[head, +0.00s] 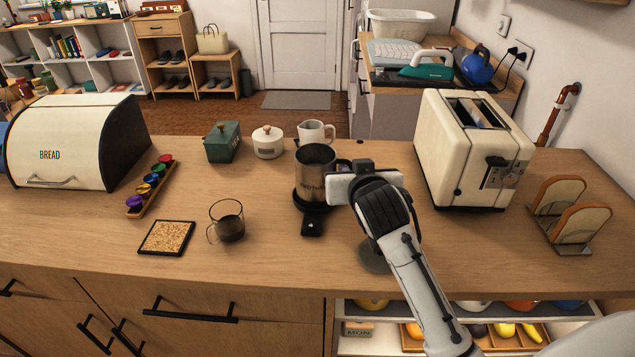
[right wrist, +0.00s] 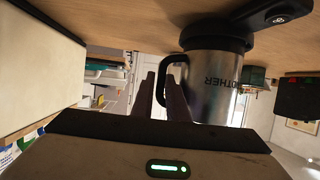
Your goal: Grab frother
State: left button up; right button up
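The frother (head: 315,180) is a steel jug with a black rim, standing upright on a round black base (head: 313,222) on the counter. In the right wrist view, which is upside down, the frother (right wrist: 212,85) shows lettering and a black side handle (right wrist: 161,82). My right gripper (head: 332,185) is just right of the jug at handle height. In the right wrist view, my right gripper's fingers (right wrist: 161,88) are apart, with the handle seen between their tips. I cannot tell whether they touch it. In the head view my gripper hides the handle. My left gripper is out of view.
A cream toaster (head: 470,150) and a toast rack (head: 570,212) stand to the right. A glass cup (head: 228,225), a cork coaster (head: 167,238) and a capsule holder (head: 150,187) lie left. A green box (head: 222,142), white pot (head: 267,143) and white pitcher (head: 314,133) stand behind.

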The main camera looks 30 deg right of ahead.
jog(key=x, duration=0.3)
jog(key=shift+w+f, duration=0.1)
grip_shut()
dwell(0.4)
dwell(0.9)
dwell(0.3)
